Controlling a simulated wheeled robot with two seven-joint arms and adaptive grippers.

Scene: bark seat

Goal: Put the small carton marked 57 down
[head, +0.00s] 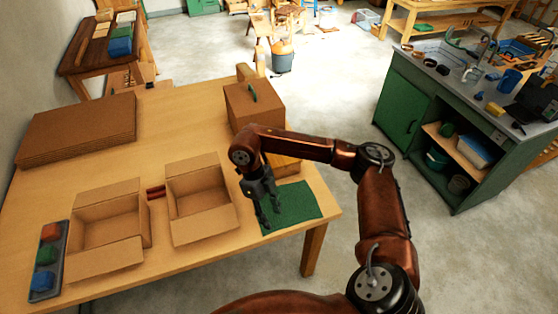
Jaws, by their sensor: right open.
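My right gripper (267,214) points down over the left part of a green mat (302,204) at the right end of the wooden table. Its fingers are apart and nothing shows between them. Behind my right forearm and wrist, a small orange-brown box (287,169) shows in part by the mat's back edge; my arm hides much of it. I cannot read a 57 on any box, so I cannot tell if this is the carton. My left gripper is not in view.
Two open cardboard boxes (101,218) (200,205) stand left of the mat, with small red pieces (155,192) between them. A grey tray (62,237) holds coloured blocks. A closed brown box (247,106) with a green handle stands behind; flat cardboard (80,130) lies back left. The middle back of the table (180,120) is clear.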

